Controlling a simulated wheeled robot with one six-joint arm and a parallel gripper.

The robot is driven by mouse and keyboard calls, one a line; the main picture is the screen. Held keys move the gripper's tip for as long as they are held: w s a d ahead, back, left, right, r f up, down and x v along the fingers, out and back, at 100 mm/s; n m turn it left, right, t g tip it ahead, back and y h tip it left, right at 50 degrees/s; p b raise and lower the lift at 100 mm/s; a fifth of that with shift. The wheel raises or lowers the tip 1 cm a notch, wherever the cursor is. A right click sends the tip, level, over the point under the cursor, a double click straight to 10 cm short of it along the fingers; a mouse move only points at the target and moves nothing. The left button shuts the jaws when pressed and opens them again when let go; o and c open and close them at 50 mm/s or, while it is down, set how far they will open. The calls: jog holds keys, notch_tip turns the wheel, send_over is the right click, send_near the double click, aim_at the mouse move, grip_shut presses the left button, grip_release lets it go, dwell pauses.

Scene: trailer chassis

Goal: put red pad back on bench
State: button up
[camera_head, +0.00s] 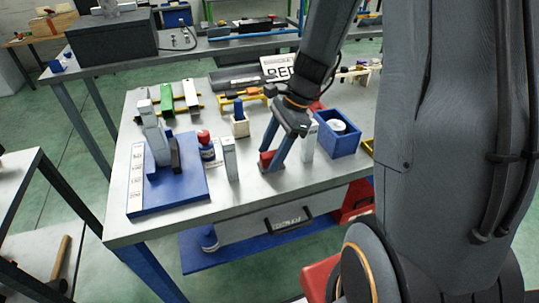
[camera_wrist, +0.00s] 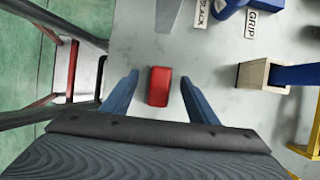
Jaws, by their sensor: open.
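The red pad (camera_wrist: 159,86) lies on the bare grey bench top (camera_wrist: 140,50) in the wrist view, a small rounded block. In the head view the red pad (camera_head: 267,158) shows low between my fingers, near the front edge of the bench (camera_head: 200,226). My gripper (camera_wrist: 158,88) is open, with one blue finger on each side of the pad and a visible gap to both. My gripper also shows in the head view (camera_head: 271,163), pointing down at the bench. Whether the fingertips touch the bench cannot be told.
A white upright box (camera_head: 230,158) and a red-capped bottle (camera_head: 206,148) stand left of my gripper. A blue bin (camera_head: 338,140) stands to the right. A wooden block holder (camera_wrist: 262,77) is right in the wrist view. A blue base plate (camera_head: 170,185) covers the bench's left.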

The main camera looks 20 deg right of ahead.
jog(key=b+v, duration=0.1)
jog(key=v, duration=1)
jog(key=s+a+f+n+h, duration=0.1)
jog(key=s+f+n, duration=0.1)
jog(key=n, duration=0.3)
jog(key=s+a+f+n+h, duration=0.2)
jog(key=s+f+n, duration=0.1)
jog(key=n, duration=0.3)
jog(key=s+a+f+n+h, duration=0.1)
jog(key=s+f+n, duration=0.1)
jog(key=s+n, duration=0.2)
jog(key=shift+a+f+n+t+h, duration=0.3)
jog(key=shift+n+t, duration=0.1)
jog(key=shift+n, duration=0.5)
jog(key=shift+s+a+f+n, duration=0.15)
jog(key=shift+s+n, duration=0.1)
jog(key=shift+n, duration=0.45)
